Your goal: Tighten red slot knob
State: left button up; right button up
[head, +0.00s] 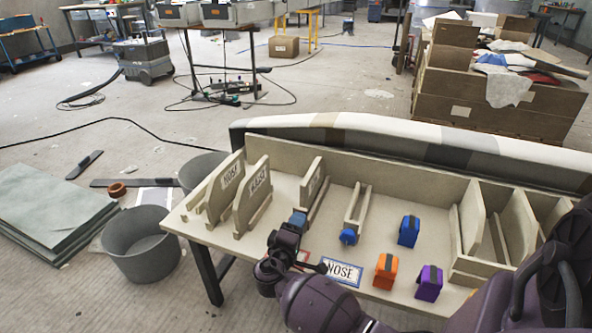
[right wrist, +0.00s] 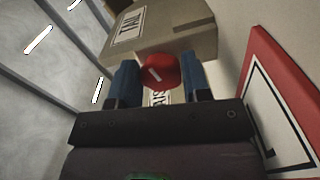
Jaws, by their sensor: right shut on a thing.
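The red slot knob (right wrist: 161,72) shows in the right wrist view, round, with a pale line on its face. It sits between the two blue fingertips of my right gripper (right wrist: 160,80), which is shut on it. Behind it is a beige slot part with a printed label (right wrist: 128,24). In the head view my right gripper (head: 297,219) reaches to the front end of a slot on the bench, below an upright labelled panel (head: 313,181). The gripper hides the red knob there. My left gripper is not in view.
The bench (head: 260,249) holds a slot with a blue knob (head: 348,237), plus blue (head: 408,232), orange (head: 386,271) and purple (head: 429,283) blocks. A NOSE sign (head: 341,271) lies near its front edge. Two upright panels stand at left. A grey bucket (head: 141,246) is on the floor.

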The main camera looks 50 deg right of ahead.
jog(key=shift+a, duration=0.1)
jog(key=o, duration=0.7)
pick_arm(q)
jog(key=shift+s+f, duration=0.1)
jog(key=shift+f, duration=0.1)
pick_arm(e)
jog(key=shift+o, duration=1.1)
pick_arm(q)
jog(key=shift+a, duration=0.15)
